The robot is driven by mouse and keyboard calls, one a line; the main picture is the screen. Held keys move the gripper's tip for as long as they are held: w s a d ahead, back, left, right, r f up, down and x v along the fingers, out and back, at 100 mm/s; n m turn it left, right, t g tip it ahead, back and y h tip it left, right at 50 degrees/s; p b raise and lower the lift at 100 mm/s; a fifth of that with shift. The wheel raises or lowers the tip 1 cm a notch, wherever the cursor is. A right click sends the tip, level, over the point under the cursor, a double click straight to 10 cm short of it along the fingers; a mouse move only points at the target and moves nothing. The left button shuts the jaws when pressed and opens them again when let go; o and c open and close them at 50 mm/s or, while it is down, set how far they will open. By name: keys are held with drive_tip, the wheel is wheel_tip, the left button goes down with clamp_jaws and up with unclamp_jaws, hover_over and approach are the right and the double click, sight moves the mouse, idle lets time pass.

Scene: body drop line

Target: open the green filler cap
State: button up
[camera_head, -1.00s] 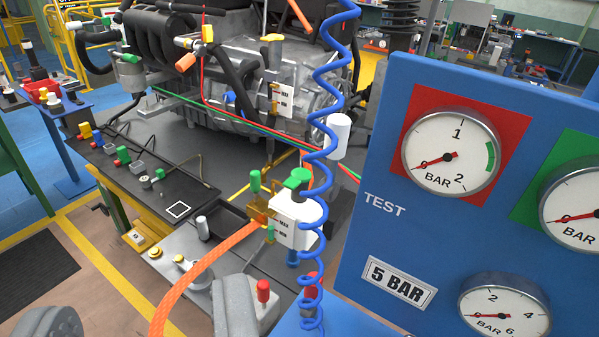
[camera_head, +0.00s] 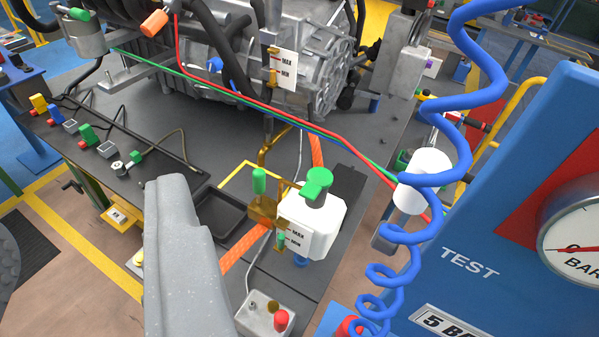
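The green filler cap (camera_head: 318,186) has a raised grip bar and sits on the dark neck of a white reservoir (camera_head: 312,225) marked MAX and MIN. Both show right of centre in the head view. A large grey piece of my gripper (camera_head: 183,255) rises from the bottom edge, left of and apart from the cap. It touches neither cap nor reservoir in the picture. I see no second fingertip clearly, so its opening cannot be told. Nothing covers the cap.
A blue coiled hose (camera_head: 385,275) and white cylinder (camera_head: 424,180) hang right of the reservoir, before the blue TEST panel (camera_head: 470,265). Red and green lines cross behind the cap. A green-handled brass valve (camera_head: 262,208) stands close left. An orange hose (camera_head: 245,250) runs below.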

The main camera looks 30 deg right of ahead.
drive_tip(key=shift+w, duration=0.15)
drive_tip(key=shift+o, duration=1.4)
drive_tip(key=shift+w+a, duration=0.1)
drive_tip(key=shift+w, duration=0.1)
drive_tip(key=w+a+f+m+t+y+b, duration=0.1)
drive_tip(key=w+a+f, duration=0.15)
drive_tip(key=w, duration=0.45)
drive_tip(key=w+a+f+t, duration=0.2)
drive_tip(key=w+f, duration=0.2)
drive_tip(key=w, duration=0.2)
drive_tip(key=w+d+f+m+h+b, duration=0.1)
drive_tip(key=w+d+f+m+h, duration=0.25)
drive_tip(key=w+f, duration=0.45)
drive_tip(key=m+g+h+b, duration=0.25)
drive_tip(key=m+h, duration=0.25)
drive_tip(key=h, duration=0.6)
approach(306, 197)
drive_tip(key=w+a, duration=0.5)
drive_tip(key=s+d+f+m+g+h, duration=0.1)
drive_tip(key=s+d+f+g+h, duration=0.15)
drive_tip(key=s+h, duration=0.2)
drive_tip(key=shift+t, duration=0.3)
drive_tip(key=x, duration=0.4)
drive_tip(key=b+x, duration=0.1)
drive_tip(key=x, duration=0.8)
drive_tip(key=shift+w+d+f+b, duration=0.25)
drive_tip(key=shift+w+b, duration=0.05)
drive_tip(key=shift+w, duration=0.05)
